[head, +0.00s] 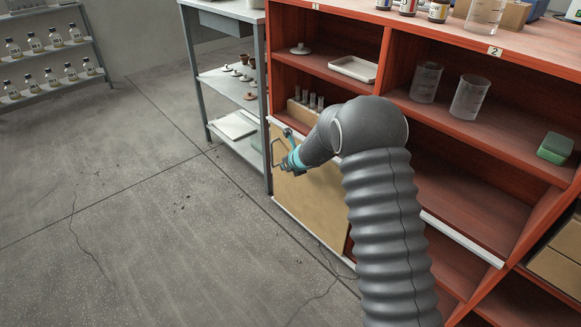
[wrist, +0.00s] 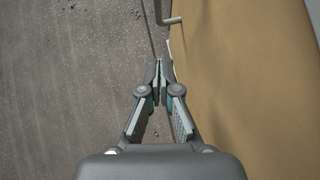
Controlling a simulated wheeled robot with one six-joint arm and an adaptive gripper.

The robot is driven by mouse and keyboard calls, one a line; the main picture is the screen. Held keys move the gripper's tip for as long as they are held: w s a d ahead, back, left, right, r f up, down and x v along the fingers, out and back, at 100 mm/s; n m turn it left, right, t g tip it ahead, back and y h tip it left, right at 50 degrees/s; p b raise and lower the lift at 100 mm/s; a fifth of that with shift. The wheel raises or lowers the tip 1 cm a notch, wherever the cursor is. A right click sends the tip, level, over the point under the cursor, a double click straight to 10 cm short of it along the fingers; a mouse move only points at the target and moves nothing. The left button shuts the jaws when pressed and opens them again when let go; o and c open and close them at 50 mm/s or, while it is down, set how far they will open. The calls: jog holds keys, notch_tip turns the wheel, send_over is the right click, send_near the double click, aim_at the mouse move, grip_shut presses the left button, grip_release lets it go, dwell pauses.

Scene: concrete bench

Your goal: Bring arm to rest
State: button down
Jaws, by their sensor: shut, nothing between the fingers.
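My gripper (wrist: 160,75) is shut and empty in the wrist view, its fingertips together above the grey floor. A tan panel (wrist: 250,90) with a metal handle (wrist: 170,20) lies close to its right. The handle is ahead of the fingertips and looks apart from them.
The red shelf unit (head: 490,150) holds beakers (head: 469,97), a white tray (head: 353,69) and a green box (head: 555,148). A grey rack (head: 235,145) stands left of it. Bottles stand on a far rack (head: 50,60). The concrete floor (head: 120,220) at left is clear.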

jog(key=s+d+r+n+g+p, duration=0.1)
jog(key=s+r+n+g, duration=0.25)
jog(key=s+n, duration=0.6)
jog(key=s+d+r+n+g, duration=0.2)
jog(key=s+r+n, duration=0.2)
jog(key=s+n, duration=0.6)
jog(key=s+d+r+n+t+h+p, duration=0.1)
jog(key=s+d+r+n, duration=0.2)
jog(key=s+d+r, duration=0.3)
jog(key=s+d+r+n+t+h+p, duration=0.1)
jog(key=s+d+r+n+h+p, duration=0.1)
jog(key=s+d+r, duration=0.5)
jog(key=s+d+r+n+t+h+p, duration=0.1)
jog(key=s+d+r+n, duration=0.3)
jog(key=s+r, duration=0.6)
jog(key=shift+s+d+r+n+h+p, duration=0.15)
jog(key=shift+s+d+n+h+p, duration=0.3)
jog(key=shift+s+d, duration=1.7)
jog(key=shift+s+a+t, duration=0.25)
jog(key=shift+s+a, duration=0.5)
